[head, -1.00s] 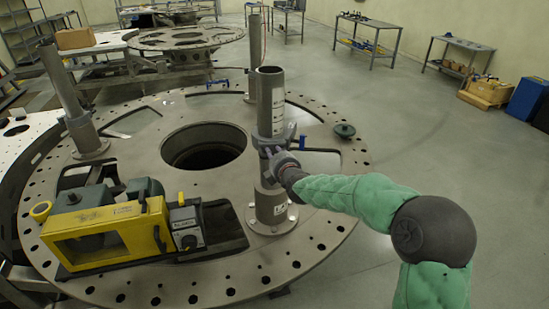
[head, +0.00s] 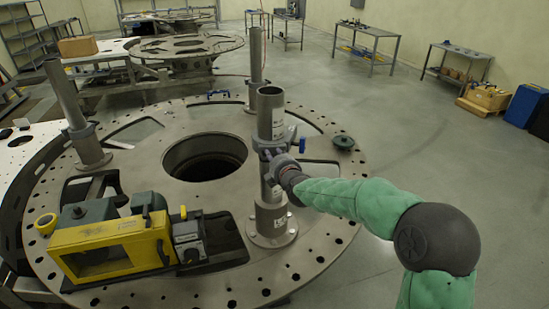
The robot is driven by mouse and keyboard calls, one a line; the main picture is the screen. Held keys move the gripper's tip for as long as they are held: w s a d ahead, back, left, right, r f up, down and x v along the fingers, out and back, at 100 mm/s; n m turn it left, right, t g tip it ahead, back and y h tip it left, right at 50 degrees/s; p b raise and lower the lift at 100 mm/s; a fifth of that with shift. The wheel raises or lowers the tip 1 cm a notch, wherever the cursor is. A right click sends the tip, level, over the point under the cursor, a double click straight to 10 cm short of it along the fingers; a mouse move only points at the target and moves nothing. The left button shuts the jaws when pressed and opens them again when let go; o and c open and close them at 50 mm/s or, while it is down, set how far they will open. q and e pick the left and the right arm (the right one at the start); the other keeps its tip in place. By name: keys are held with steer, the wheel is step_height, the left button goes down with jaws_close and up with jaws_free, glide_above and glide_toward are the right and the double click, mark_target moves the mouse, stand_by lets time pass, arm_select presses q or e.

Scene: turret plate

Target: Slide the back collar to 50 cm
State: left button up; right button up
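The nearest grey post (head: 270,105) stands upright on the round turret plate (head: 222,270). A grey collar (head: 277,146) with a blue handle (head: 302,146) sits around it, a little above mid-height. My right gripper (head: 270,157) is at the near side of this collar and appears shut on it; the fingertips are small and partly hidden. Another post (head: 256,58) stands at the far edge, with a blue handle (head: 218,93) low on its left. A third post (head: 64,97) at the left leans in the picture and has a collar (head: 79,131) low down. My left gripper is not in view.
A yellow machine (head: 105,245) lies on the plate at the front left. The plate has a large central hole (head: 205,157) and a small dark knob (head: 343,142) near its right edge. The floor (head: 410,130) on the right is clear up to the benches.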

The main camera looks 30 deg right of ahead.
stand_by(0.3)
steer(key=v, duration=1.2)
steer(key=shift+d, duration=0.1)
stand_by(0.3)
steer(key=s+a+f+m+g+y, duration=0.1)
steer(key=a+f+m+g, duration=0.2)
steer(key=f, duration=0.8)
steer(key=s+a+f+m+g+y, duration=0.1)
steer(key=a+f+m+g+y, duration=0.3)
steer(key=f, duration=0.6)
steer(key=s+a+f+m+h, duration=0.15)
steer(key=a+f, duration=0.25)
steer(key=f, duration=0.7)
steer(key=s+a+f+m+g+y, duration=0.2)
steer(key=s+a+f+m+g, duration=0.25)
steer(key=s+a+f, duration=0.45)
steer(key=s+a+f+m+g+y, duration=0.2)
steer(key=s+a+f+m+g, duration=0.25)
steer(key=s+f, duration=0.7)
step_height(320, 180, down, 11)
steer(key=a+t+b, duration=0.1)
steer(key=a+b, duration=0.1)
steer(key=b, duration=1.1)
steer(key=shift+w+f+b, duration=0.25)
steer(key=shift+w+b, duration=0.05)
steer(key=shift+w, duration=0.15)
